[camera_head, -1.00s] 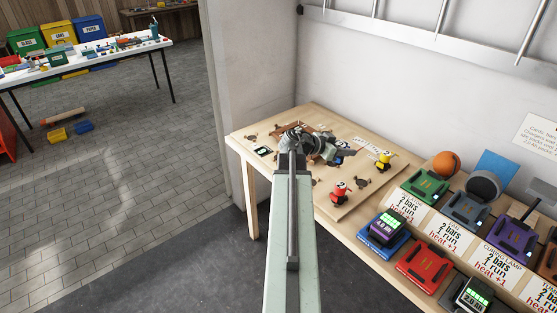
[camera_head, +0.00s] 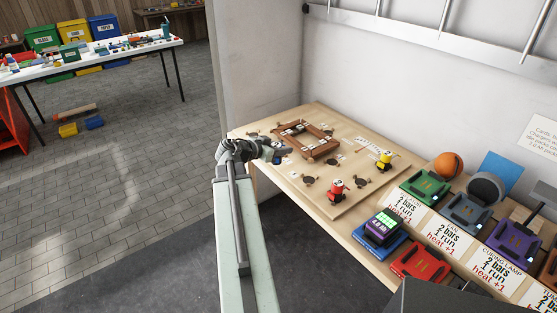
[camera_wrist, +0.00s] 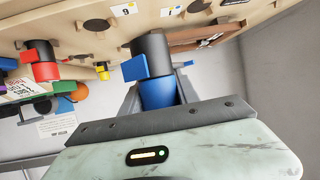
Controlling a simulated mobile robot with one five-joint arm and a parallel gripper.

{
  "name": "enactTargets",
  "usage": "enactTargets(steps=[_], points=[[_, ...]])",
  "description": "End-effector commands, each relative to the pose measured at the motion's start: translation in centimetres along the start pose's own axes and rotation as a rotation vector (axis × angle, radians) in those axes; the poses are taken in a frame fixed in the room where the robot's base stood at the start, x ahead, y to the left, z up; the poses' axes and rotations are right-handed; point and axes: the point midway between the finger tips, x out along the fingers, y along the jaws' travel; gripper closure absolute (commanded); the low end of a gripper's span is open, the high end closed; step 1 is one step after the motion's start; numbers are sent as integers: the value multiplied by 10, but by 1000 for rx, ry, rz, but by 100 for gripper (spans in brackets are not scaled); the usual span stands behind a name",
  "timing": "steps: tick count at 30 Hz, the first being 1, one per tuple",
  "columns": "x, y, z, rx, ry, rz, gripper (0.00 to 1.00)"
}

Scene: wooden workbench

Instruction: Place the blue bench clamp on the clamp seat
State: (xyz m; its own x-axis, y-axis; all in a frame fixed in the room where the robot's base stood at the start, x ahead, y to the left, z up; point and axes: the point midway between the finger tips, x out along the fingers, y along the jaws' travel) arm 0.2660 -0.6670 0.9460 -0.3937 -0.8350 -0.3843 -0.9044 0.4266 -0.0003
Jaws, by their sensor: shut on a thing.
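My gripper (camera_head: 272,151) is over the left front edge of the pale wooden board (camera_head: 345,200). In the wrist view it is shut on the blue bench clamp (camera_wrist: 157,93), which has a black cylindrical part and a blue side block. The clamp shows only as a small blue patch in the head view (camera_head: 279,158). Several dark round seats (camera_head: 362,181) with number labels lie on the board; I cannot tell which is the clamp seat. One seat shows near the clamp in the wrist view (camera_wrist: 97,25). The gap between clamp and board is unclear.
A red clamp (camera_head: 338,189) and a yellow clamp (camera_head: 384,160) stand on the board. A brown wooden frame (camera_head: 318,149) lies at its back left. Green (camera_head: 425,186) and red (camera_head: 420,262) docks and a purple-topped device (camera_head: 384,227) are at the right.

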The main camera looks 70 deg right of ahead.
Motion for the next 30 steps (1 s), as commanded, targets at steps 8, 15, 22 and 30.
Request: enactTargets(steps=[8,15,22,30], points=[[-3,-2,29,-29,3,-67,100],[45,-42,15,-27,3,-64,100],[98,-83,0,-27,2,-64,100],[119,-99,-7,-27,3,-65,100]])
